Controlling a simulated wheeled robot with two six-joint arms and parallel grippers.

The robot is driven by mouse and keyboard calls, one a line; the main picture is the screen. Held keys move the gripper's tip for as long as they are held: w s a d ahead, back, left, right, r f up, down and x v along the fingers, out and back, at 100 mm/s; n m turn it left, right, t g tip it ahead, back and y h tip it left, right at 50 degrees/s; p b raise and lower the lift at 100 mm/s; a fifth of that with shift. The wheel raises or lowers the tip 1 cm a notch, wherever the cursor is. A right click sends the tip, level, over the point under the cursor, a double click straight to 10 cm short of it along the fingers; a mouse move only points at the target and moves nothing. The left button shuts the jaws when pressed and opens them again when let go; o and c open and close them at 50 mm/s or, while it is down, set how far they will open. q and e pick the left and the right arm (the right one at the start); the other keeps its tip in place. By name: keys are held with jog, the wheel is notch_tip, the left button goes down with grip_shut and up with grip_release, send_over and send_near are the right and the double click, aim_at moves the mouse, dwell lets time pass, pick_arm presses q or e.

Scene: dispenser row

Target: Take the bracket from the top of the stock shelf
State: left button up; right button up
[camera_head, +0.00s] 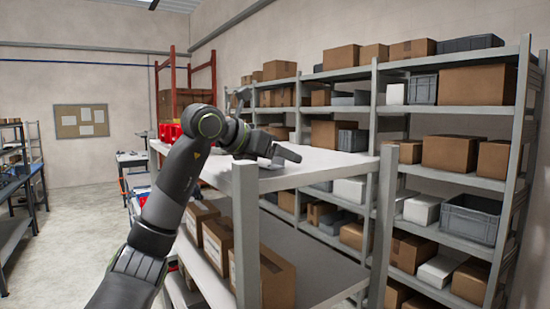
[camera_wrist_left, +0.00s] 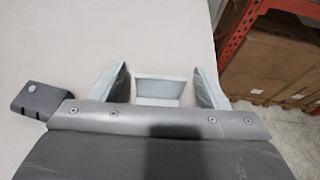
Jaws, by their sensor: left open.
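The stock shelf (camera_head: 300,165) has a white top, and it fills much of the left wrist view (camera_wrist_left: 60,40). A dark grey piece with a light round spot, which looks like the bracket (camera_wrist_left: 35,98), is beside the gripper on the left, outside the fingers. In the head view the gripper hides most of that spot. My right gripper is out of view.
Cartons (camera_head: 270,272) stand on the shelf's lower level. A large grey rack with cartons and bins (camera_head: 468,218) stands behind on the right. Red bins (camera_head: 170,132) are near the far end of the shelf. A grey post (camera_head: 384,225) rises at its near right corner.

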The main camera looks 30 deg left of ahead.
pick_arm(q)
jog(key=shift+s, duration=0.1)
jog(key=shift+c, duration=0.8)
jog(key=c, duration=0.9)
jog(key=shift+r, duration=0.1)
jog(key=shift+c, duration=0.2)
